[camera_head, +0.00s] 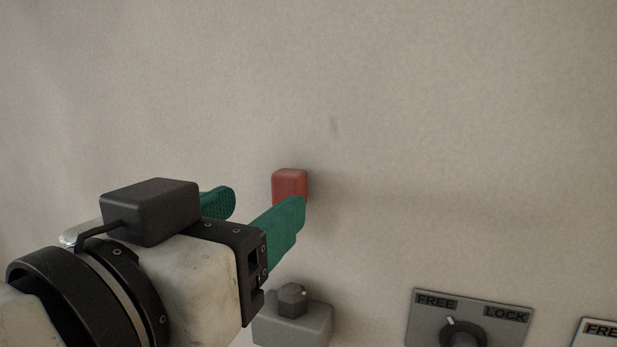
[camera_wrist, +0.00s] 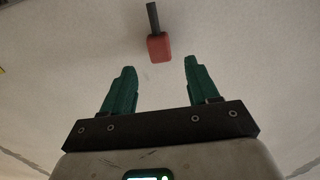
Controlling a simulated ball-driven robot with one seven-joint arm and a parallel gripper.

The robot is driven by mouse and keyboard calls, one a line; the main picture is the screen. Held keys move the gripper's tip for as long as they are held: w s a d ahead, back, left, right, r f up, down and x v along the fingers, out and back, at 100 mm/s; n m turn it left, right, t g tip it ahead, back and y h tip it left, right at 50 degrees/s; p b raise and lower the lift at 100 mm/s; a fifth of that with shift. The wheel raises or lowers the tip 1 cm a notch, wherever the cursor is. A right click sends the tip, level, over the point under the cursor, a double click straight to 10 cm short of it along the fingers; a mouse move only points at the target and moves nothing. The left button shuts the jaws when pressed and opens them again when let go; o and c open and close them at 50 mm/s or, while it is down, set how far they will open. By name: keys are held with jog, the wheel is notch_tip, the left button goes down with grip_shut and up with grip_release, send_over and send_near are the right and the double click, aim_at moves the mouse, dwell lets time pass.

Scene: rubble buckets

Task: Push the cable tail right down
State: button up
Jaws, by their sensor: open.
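A red block with rounded edges (camera_head: 289,184) shows against the pale wall, just past my fingertips. In the wrist view the red block (camera_wrist: 159,47) has a dark, narrow stem (camera_wrist: 153,17) running up from it in the picture; this looks like the cable tail, but I cannot tell for sure. My gripper (camera_head: 262,200) has its green fingers spread apart with nothing between them. In the wrist view my gripper (camera_wrist: 159,68) points at the red block, which lies beyond the tips and between their lines. In the head view one finger covers the block's lower part, and the stem is hidden.
A grey box with a dark knob (camera_head: 291,300) is below my gripper in the head view. A panel marked FREE and LOCK (camera_head: 425,318) with a dark dial is at lower right, and part of another panel (camera_head: 598,332) shows beside it. The upper wall is bare.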

aim_at(283, 191)
jog(key=p+x, duration=0.1)
jog(key=x, duration=0.5)
grip_shut()
dwell(0.5)
